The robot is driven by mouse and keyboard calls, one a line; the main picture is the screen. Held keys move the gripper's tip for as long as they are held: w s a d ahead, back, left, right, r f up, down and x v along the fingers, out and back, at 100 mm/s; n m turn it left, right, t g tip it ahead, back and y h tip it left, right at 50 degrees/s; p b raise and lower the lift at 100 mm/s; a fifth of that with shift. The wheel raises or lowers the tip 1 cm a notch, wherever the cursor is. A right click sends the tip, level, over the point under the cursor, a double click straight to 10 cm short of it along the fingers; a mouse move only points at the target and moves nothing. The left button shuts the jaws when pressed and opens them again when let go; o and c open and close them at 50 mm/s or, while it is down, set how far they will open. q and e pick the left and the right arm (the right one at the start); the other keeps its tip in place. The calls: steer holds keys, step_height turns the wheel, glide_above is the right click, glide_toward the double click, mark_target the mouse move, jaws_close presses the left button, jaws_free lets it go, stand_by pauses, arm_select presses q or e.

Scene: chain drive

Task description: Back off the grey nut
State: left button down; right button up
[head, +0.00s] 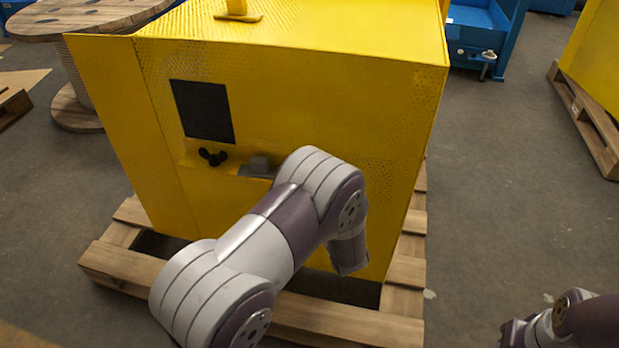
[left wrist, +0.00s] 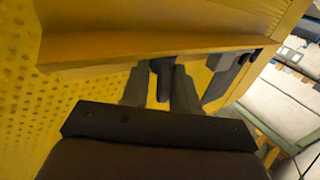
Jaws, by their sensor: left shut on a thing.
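In the left wrist view my left gripper (left wrist: 160,98) is below a yellow ledge. Its fingers are shut on a small dark grey piece (left wrist: 162,70), which I take to be the grey nut; its shape is mostly hidden by the fingers. Another dark grey part (left wrist: 222,78) slants just to the right of the fingers. In the head view my left arm covers the left gripper and whatever it holds. My right gripper (head: 512,333) is at the lower right edge, partly cut off, away from the machine.
The yellow housing (head: 300,80) stands on a wooden pallet (head: 125,262). Its front has a dark panel (head: 203,110), a black winged knob (head: 212,156) and a grey block (head: 260,163) on a ledge. A cable drum (head: 85,18) stands behind left.

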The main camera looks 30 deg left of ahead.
arm_select(q)
steer(key=n+g+y, duration=0.1)
steer(key=g, duration=0.1)
steer(key=n+g+y, duration=0.1)
steer(key=n+g, duration=0.1)
steer(key=w+n+g+y, duration=0.1)
steer(key=shift+d+f+g+y+p, duration=0.1)
steer(key=shift+d+g+y+p, duration=0.2)
steer(key=shift+g+p, duration=0.1)
steer(key=shift+w+n+g+y, duration=0.2)
steer(key=shift+n+g+y, duration=0.15)
steer(key=shift+n+g, duration=1)
steer(key=shift+w+n+g+y, duration=0.15)
steer(key=shift+n+g+y, duration=0.2)
steer(key=shift+n+g, duration=0.95)
steer(key=shift+g, duration=0.95)
steer(key=c, duration=1.1)
jaws_free()
steer(key=shift+d, duration=0.25)
steer(key=d+p, duration=0.2)
steer(key=d, duration=1)
